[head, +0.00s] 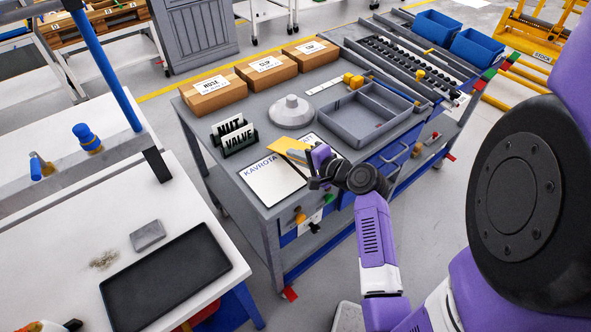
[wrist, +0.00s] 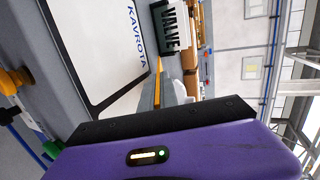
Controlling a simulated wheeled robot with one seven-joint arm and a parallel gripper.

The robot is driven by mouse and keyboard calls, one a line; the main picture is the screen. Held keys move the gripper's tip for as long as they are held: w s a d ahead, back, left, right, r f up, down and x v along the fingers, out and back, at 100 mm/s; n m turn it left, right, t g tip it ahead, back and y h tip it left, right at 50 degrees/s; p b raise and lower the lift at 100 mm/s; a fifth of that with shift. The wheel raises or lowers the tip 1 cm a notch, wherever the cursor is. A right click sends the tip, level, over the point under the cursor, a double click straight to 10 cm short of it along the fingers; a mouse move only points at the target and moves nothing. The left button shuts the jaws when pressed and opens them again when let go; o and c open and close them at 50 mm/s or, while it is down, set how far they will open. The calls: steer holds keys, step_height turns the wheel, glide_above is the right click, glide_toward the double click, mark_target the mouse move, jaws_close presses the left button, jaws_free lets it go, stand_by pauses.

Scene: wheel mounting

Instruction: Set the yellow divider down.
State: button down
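The yellow divider (head: 287,146) is a thin flat plate held at my gripper (head: 316,160) in the head view. It reaches left from the fingers, over the upper edge of the white KAVROTA board (head: 268,186) on the grey bench. In the wrist view the divider (wrist: 158,82) shows nearly edge-on as a narrow yellow strip above the purple gripper body. My gripper looks shut on it; the fingertips are partly hidden. Whether the divider touches the board or bench, I cannot tell.
Black NUT and VALVE label holders (head: 234,137) stand left of the divider. Cardboard boxes (head: 215,95) line the bench's far left. A white table (head: 60,235) is at left.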

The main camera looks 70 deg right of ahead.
steer(key=shift+f+b, duration=0.4)
steer(key=shift+f, duration=0.5)
steer(key=c, duration=1.8)
jaws_free()
steer(key=shift+p+v, duration=1.35)
steer(key=shift+v, duration=2.7)
